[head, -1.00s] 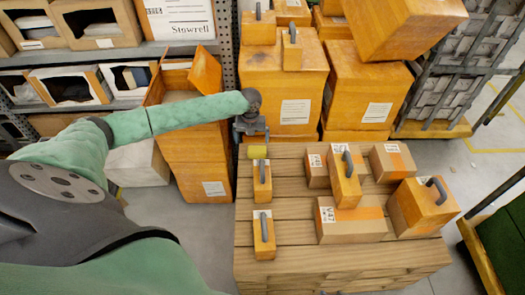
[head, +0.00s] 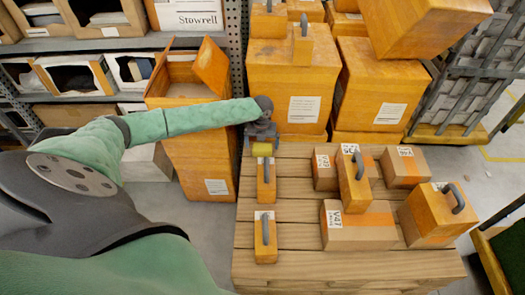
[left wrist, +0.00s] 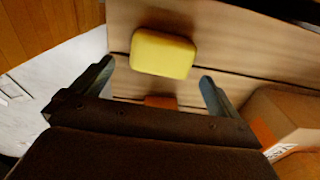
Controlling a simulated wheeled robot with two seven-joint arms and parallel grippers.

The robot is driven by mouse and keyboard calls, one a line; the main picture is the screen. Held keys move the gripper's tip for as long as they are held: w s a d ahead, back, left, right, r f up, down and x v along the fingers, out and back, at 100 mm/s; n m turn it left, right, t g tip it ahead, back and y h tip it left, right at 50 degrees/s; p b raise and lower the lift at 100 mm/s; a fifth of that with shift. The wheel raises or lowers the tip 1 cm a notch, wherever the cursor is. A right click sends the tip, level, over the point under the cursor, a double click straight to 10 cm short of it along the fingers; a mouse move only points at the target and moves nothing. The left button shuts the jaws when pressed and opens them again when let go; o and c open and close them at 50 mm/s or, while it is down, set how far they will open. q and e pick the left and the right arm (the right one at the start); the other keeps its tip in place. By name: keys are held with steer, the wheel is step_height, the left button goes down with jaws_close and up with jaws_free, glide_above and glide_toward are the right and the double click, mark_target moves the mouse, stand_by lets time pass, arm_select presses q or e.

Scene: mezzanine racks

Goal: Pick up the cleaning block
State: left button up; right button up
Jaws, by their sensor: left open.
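The cleaning block is a small yellow block with rounded edges (head: 262,150), lying near the far left edge of the slatted wooden platform (head: 262,275). My left gripper (head: 262,138) is above it in the head view and hides part of it. In the left wrist view the yellow block (left wrist: 163,54) lies on the planks, just beyond the fingertips and roughly between their lines. The left gripper (left wrist: 156,78) is open, with nothing between its fingers. My right gripper is in neither view.
Two orange boxes with grey handles (head: 265,238) stand nearer on the platform's left side. Cardboard cartons (head: 357,232) and more handled boxes (head: 430,215) fill its right side. An open tall box (head: 195,140) stands to the left, large orange boxes (head: 292,80) behind.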

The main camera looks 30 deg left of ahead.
mark_target(262, 149)
arm_select(q)
step_height(262, 149, down, 4)
steer(key=shift+r, duration=0.1)
steer(key=c, duration=1)
steer(key=shift+c, duration=0.2)
step_height(262, 149, up, 10)
steer(key=shift+d, duration=0.1)
steer(key=o, duration=0.5)
steer(key=c, duration=0.4)
steer(key=shift+o, duration=0.2)
